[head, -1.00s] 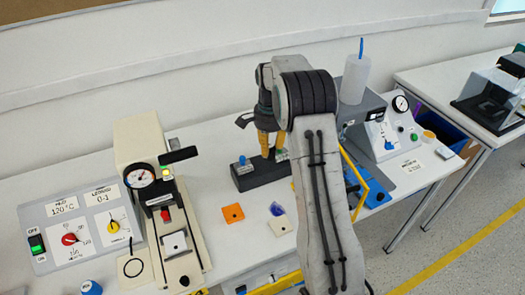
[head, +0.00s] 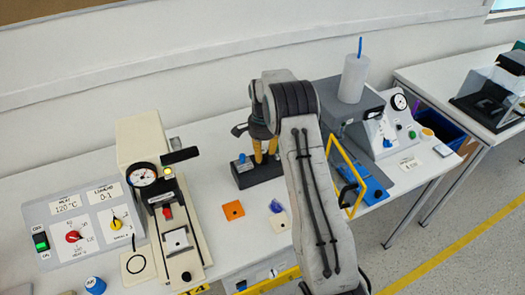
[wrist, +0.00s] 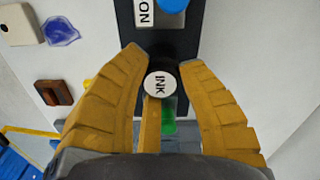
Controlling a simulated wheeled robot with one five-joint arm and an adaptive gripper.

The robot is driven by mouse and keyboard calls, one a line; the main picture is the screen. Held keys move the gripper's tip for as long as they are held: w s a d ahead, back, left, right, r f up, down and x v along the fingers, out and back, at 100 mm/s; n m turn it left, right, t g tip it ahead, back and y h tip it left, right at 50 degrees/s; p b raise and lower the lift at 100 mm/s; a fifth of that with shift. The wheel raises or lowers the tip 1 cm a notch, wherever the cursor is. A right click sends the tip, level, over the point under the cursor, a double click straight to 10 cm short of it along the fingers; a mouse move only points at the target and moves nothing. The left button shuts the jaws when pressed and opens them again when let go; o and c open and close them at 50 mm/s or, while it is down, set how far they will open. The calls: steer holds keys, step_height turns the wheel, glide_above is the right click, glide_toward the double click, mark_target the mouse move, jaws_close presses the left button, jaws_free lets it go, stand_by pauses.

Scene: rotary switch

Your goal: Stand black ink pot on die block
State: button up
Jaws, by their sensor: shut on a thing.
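The black ink pot (wrist: 158,84), with a round white INK label on top, is between the yellow fingers of my gripper (wrist: 163,62) in the wrist view. My gripper is shut on it. The pot is over the dark stand (wrist: 188,45), and I cannot tell if it still touches it. In the head view my gripper (head: 264,158) points down at this stand, and the pot is not clear there. An orange square block (head: 233,210) with a hole and a cream one (head: 280,222) lie in front. I cannot tell which block is the die block.
A blue-topped piece (head: 242,158) is on the stand's left end. A purple patch (head: 276,206) lies beside the cream block. A brown block (wrist: 53,92) shows in the wrist view. A press (head: 150,190) stands left; a yellow frame (head: 346,180) and grey machine (head: 350,103) are right.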

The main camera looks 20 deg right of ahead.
steer(key=shift+f, duration=0.25)
steer(key=o, duration=1.1)
steer(key=shift+r, duration=0.1)
